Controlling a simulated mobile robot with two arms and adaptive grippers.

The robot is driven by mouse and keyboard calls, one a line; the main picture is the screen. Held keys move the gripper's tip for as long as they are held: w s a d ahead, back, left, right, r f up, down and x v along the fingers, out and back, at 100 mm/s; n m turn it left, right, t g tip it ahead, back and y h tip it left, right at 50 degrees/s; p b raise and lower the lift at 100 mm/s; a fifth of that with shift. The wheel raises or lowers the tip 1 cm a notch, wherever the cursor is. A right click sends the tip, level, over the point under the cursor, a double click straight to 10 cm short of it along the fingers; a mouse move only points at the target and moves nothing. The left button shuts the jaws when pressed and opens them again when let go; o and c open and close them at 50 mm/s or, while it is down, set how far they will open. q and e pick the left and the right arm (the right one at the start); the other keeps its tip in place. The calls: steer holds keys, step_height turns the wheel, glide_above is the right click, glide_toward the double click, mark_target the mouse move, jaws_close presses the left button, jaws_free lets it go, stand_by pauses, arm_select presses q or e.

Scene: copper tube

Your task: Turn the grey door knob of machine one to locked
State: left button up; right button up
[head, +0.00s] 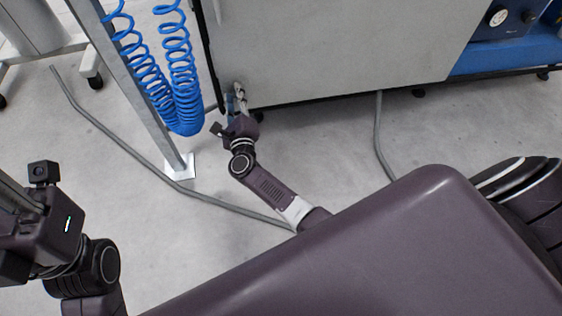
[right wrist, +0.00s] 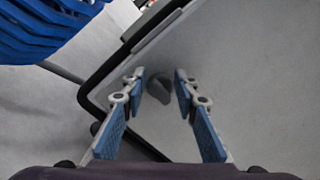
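The grey door knob (right wrist: 160,88) shows in the right wrist view on the light grey door (right wrist: 235,75) of a machine, near the door's dark edge. The same machine (head: 340,50) stands at the top of the head view; the knob cannot be made out there. My right gripper (head: 238,97) is at the machine's lower left corner. In the right wrist view its blue-padded fingers (right wrist: 160,97) are open, with the knob in the gap between them, apart from both pads. My left gripper (head: 42,228) is at the left edge of the head view; its fingertips cannot be made out.
Blue coiled hoses (head: 172,80) hang by a grey post (head: 130,85) left of my right gripper; blue coils also show in the right wrist view (right wrist: 40,30). A grey cable (head: 140,160) lies across the floor. Blue equipment (head: 505,55) stands at the upper right.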

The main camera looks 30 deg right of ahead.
steer(key=s+a+r+n+g+y+p, duration=0.1)
steer(key=s+a+r+n+y+p, duration=0.2)
steer(key=s+p, duration=0.6)
steer(key=s+r+n+g+y+p, duration=0.1)
steer(key=s+r+n+y+p, duration=0.15)
steer(key=s+n+p, duration=0.65)
steer(key=s+f+n+g+p, duration=0.2)
steer(key=s+n+p, duration=0.3)
steer(key=p, duration=0.5)
steer(key=s+d+f+n+g+y+p, duration=0.1)
steer(key=s+n+g+p, duration=0.4)
steer(key=s+p, duration=0.5)
steer(key=shift+s+f+p, duration=0.25)
steer(key=shift+f+p, duration=0.3)
steer(key=shift+p, duration=0.25)
steer(key=shift+d, duration=0.1)
